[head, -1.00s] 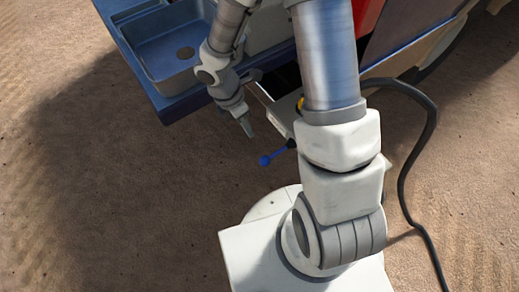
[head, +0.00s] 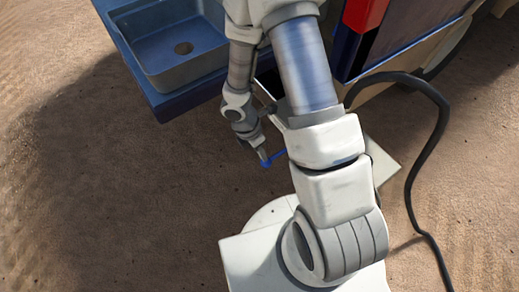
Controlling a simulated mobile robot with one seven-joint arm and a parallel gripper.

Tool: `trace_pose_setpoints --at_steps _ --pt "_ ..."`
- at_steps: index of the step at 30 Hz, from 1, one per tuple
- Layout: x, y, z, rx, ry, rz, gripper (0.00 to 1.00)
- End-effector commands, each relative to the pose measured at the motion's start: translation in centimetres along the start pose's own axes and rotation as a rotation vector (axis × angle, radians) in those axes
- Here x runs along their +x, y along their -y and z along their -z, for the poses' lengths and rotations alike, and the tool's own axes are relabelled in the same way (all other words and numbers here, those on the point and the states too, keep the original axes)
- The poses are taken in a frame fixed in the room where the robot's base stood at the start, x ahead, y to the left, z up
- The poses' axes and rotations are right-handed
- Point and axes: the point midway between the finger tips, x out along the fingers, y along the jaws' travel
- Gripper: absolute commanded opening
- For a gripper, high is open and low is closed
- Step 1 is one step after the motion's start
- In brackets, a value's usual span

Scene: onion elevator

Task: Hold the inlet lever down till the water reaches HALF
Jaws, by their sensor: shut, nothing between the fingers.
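The lever (head: 278,155) is a thin blue rod with a round blue knob at its left end. It sticks out from behind my arm, near the middle of the head view. My gripper (head: 264,158) is shut and empty, pointing down, with its tip at the knob. The tip overlaps the knob in the picture; I cannot tell whether they touch. The lever's base is hidden behind my arm. No water and no HALF mark show in this view.
A blue sink basin (head: 178,66) with a drain hole stands at the upper left. A red panel (head: 365,12) and dark-sided machine are at the upper right. A black hose (head: 436,130) curves down the right side. Bare brown ground (head: 120,220) is open at lower left.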

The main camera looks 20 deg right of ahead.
Motion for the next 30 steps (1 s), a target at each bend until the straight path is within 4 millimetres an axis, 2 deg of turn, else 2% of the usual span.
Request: trace_pose_setpoints --at_steps 14,30 --pt "0.3 -0.1 0.2 -0.001 0.010 -0.001 0.00" --pt "3.8 -0.8 1.7 0.038 0.230 -0.002 0.00"
